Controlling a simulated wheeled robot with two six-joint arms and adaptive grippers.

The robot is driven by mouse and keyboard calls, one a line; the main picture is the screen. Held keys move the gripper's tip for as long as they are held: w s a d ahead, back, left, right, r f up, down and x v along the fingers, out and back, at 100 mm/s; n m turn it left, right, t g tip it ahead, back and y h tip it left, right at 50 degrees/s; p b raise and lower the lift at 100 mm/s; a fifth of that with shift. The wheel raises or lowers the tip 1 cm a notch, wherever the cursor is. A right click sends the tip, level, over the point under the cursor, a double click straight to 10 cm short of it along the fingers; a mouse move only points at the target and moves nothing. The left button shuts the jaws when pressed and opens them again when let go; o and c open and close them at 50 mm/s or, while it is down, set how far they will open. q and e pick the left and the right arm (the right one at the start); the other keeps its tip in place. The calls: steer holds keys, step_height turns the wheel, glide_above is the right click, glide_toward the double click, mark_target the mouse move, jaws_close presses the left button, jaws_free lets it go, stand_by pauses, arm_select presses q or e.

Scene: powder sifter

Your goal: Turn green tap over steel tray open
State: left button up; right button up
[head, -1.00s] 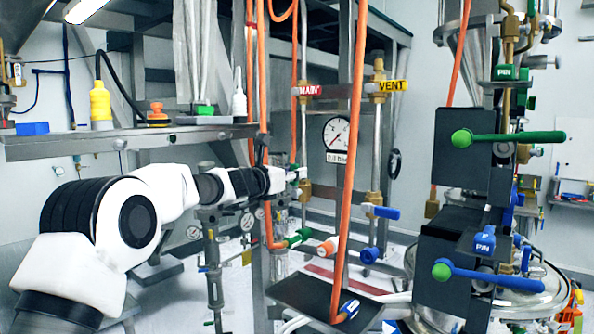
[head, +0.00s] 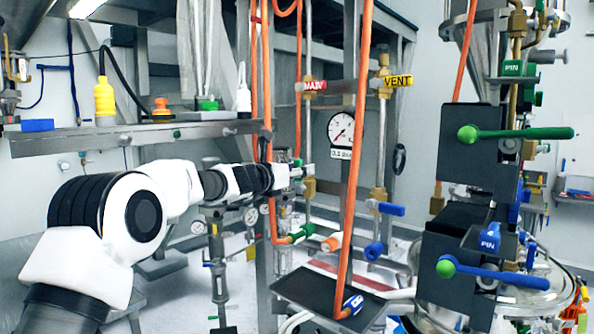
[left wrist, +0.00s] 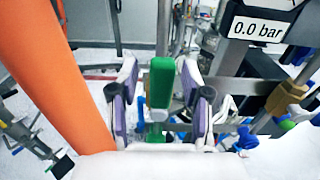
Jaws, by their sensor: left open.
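A green tap handle (left wrist: 162,82) stands upright in the left wrist view, between the two purple-padded fingers of my left gripper (left wrist: 155,95). The fingers are open, with one on each side of it; I cannot tell whether either touches it. In the head view my left gripper (head: 302,171) is small and reaches in beside the upright pipes. A green fitting (head: 301,234) shows below it, above and behind a dark flat tray (head: 315,292). I cannot tell whether this fitting is the handle between my fingers. My right gripper is not in view.
An orange hose (head: 355,160) hangs close to my left gripper and fills the left of the wrist view (left wrist: 45,70). A pressure gauge (head: 341,129) is just right of the gripper. Blue-handled valves (head: 391,209) and a dark-block valve stack (head: 470,150) stand farther right.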

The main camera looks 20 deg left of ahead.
arm_select(q)
steer(key=v, duration=1.2)
steer(key=shift+w, duration=0.1)
